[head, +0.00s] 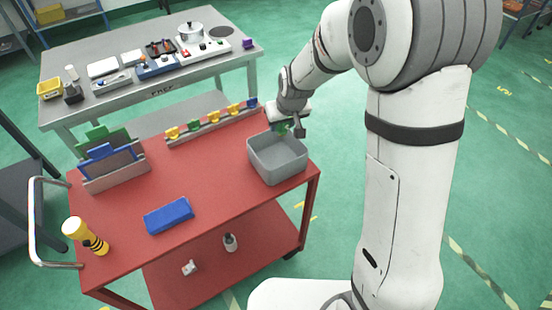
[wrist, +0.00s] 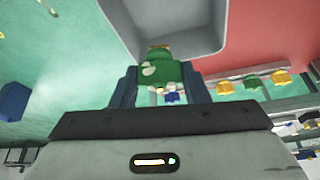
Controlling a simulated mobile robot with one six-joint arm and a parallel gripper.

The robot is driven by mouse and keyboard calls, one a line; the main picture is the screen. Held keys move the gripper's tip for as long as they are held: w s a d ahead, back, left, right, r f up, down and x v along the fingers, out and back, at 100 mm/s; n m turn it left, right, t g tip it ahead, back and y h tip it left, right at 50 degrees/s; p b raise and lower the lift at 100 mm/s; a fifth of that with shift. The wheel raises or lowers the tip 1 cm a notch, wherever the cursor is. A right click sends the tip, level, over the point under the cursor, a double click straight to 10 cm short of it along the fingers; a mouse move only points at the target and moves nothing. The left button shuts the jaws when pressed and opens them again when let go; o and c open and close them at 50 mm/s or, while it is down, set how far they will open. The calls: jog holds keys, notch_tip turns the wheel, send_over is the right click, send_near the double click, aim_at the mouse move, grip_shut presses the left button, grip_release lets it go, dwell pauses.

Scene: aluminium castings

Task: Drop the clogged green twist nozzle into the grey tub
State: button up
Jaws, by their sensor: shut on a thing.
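My gripper (wrist: 165,88) is shut on the green twist nozzle (wrist: 164,68), which shows between the two dark fingers in the wrist view. The nozzle has a yellowish end and a pale patch on its side. In the head view my gripper (head: 288,126) is over the back edge of the grey tub (head: 279,168), with a bit of green below it. The tub is open and stands at the right end of the red cart. In the wrist view the tub (wrist: 205,40) lies just beyond the nozzle. I cannot tell whether nozzle and tub touch.
A grey bench (head: 130,98) with equipment stands behind.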

jog(key=shift+f, duration=0.6)
jog(key=o, duration=1.1)
jog(key=shift+c, duration=0.2)
jog(key=shift+r, duration=0.1)
jog(key=b+v, duration=0.1)
jog(key=v, duration=0.6)
jog(key=shift+s+r, duration=0.2)
jog(key=shift+r, duration=0.15)
jog(key=shift+d, duration=0.2)
